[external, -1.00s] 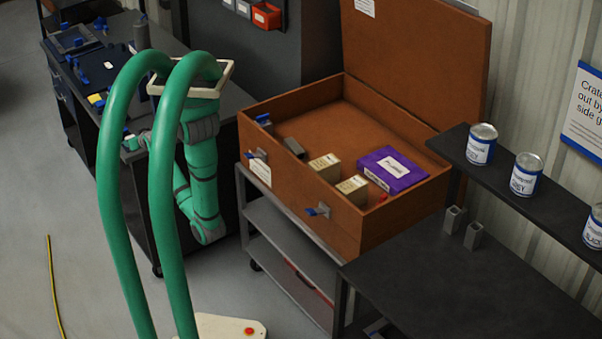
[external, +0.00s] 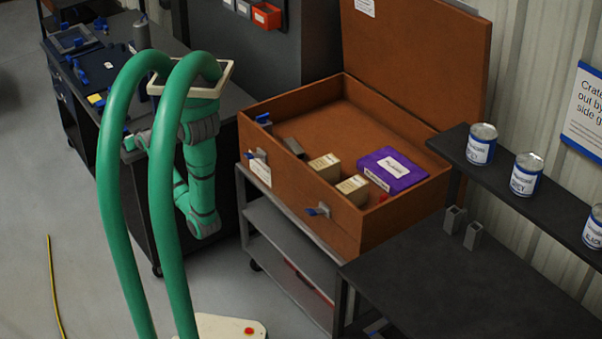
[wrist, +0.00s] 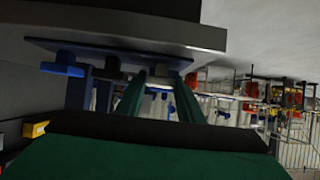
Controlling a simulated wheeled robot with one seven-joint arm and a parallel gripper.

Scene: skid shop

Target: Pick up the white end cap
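A small white piece, which looks like the white end cap (external: 109,65), lies on the dark mat on the workbench at the upper left of the external view. My gripper is at the near edge of that bench in the external view, largely hidden behind green tubing, and apart from the white piece. In the wrist view my gripper (wrist: 160,84) shows two separated fingers with nothing visibly held between them. The wrist picture is tilted and dark.
The workbench (external: 95,120) also carries blue parts, a grey tray (external: 75,40) and a yellow item (external: 96,99). An open brown crate (external: 285,205) on a cart stands to the right, with boxes inside. A dark table (external: 430,290) and paint cans (external: 482,145) are farther right.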

